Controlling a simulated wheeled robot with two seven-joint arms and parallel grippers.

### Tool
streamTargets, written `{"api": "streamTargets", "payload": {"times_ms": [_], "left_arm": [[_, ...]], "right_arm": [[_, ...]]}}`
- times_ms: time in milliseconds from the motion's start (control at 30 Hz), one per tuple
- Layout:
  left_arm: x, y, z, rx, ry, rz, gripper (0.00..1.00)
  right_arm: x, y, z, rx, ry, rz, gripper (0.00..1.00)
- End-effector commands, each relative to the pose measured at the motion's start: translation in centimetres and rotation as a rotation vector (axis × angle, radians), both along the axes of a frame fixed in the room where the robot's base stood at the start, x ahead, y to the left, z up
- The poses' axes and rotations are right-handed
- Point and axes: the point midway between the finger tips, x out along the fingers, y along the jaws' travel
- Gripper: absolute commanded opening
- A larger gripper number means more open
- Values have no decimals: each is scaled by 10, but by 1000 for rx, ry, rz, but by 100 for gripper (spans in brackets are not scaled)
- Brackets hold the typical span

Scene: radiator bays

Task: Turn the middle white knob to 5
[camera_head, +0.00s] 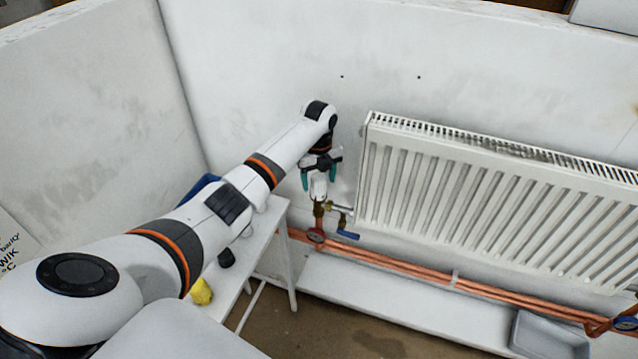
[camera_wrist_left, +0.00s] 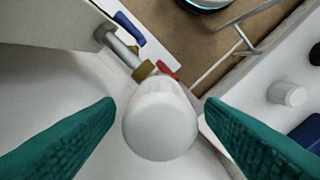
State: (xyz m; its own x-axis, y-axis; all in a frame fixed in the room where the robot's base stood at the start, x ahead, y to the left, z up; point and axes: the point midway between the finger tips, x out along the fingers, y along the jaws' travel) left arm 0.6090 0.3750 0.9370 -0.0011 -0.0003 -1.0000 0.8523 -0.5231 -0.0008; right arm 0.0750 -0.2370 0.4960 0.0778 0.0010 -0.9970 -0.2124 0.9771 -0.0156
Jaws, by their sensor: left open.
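A white knob (camera_head: 319,185) stands upright on a brass valve at the left end of the radiator. In the left wrist view the knob (camera_wrist_left: 160,125) shows from above as a plain white rounded cap. No numbers can be read on it. My left gripper (camera_head: 318,178) is open, with its teal fingers on either side of the knob. In the left wrist view there is a gap between the knob and each finger. My right gripper is not in view.
The white radiator (camera_head: 490,195) is on the wall to the right. Copper pipes (camera_head: 400,262) run along the wall. A white table (camera_head: 262,232) with a yellow item (camera_head: 200,292) stands left.

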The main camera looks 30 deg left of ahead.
Motion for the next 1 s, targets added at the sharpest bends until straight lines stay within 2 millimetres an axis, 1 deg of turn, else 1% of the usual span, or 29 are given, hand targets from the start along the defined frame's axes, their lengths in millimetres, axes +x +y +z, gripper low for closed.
{"api": "streamTargets", "payload": {"times_ms": [33,100,200,333,567,667,833,867,1000], "left_arm": [[0,0,-8,-1,3,1,64],[0,0,-17,0,2,2,64],[0,0,-25,1,1,1,64],[0,0,-30,1,-1,0,64],[0,0,-31,1,-1,0,64],[0,0,-31,1,-1,0,49],[0,0,-31,1,-1,1,21],[0,0,-31,1,-1,1,19],[0,0,-30,1,-1,7,19]], "right_arm": [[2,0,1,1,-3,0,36],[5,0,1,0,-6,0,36],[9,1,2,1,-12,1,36],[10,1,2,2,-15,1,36],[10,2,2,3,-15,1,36],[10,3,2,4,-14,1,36],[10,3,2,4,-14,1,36],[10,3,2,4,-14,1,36],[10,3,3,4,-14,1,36]]}}
